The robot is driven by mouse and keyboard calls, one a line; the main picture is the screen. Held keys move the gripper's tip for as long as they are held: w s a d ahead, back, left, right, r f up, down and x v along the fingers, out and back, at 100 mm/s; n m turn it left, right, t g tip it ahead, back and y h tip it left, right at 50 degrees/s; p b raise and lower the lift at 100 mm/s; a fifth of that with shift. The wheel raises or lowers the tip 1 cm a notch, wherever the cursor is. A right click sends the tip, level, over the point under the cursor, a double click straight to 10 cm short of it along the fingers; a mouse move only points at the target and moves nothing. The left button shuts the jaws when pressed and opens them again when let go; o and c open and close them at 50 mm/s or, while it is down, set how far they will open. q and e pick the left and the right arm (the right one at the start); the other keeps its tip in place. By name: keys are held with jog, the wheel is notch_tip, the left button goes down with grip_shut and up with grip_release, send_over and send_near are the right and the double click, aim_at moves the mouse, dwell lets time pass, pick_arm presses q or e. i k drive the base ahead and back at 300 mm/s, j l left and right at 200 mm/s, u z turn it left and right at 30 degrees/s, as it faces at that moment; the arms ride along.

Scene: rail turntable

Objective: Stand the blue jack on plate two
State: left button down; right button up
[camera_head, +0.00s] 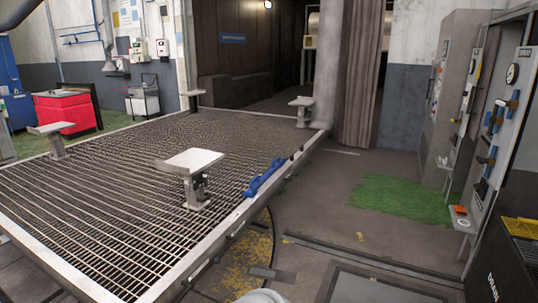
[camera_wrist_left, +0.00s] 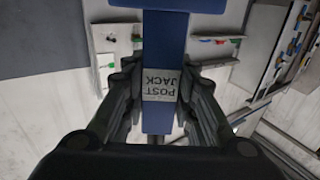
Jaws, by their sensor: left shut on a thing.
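The blue jack (camera_wrist_left: 165,40) fills the middle of the left wrist view. Its pale label reads POST JACK, upside down. My left gripper (camera_wrist_left: 162,84) is shut on it, with dark fingers on both sides. The jack's ends run beyond the fingers, and its top reaches the frame edge. Several pale plates on short posts stand on the grating: a near one (camera_head: 192,161), a left one (camera_head: 48,129), a far right one (camera_head: 301,101) and a far one (camera_head: 191,92). I cannot read any plate number.
The grating deck (camera_head: 100,180) has a raised metal rim. A separate blue object (camera_head: 263,178) lies along its right rim. A tool panel (camera_head: 500,115) and small shelf (camera_head: 462,218) stand at right. A red cabinet (camera_head: 66,112) is at left. Floor by the green mat (camera_head: 400,197) is clear.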

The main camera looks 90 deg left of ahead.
aim_at(201, 160)
jog(key=j+u, duration=0.45)
jog(key=i+j+u, duration=0.1)
jog(key=j+u, duration=0.3)
jog(key=i+j+u, duration=0.1)
jog(key=j+u, duration=0.35)
jog(key=i+j+u, duration=0.2)
jog(key=u, duration=0.2)
jog(key=i+j+u, duration=0.45)
jog(key=i+j, duration=1.35)
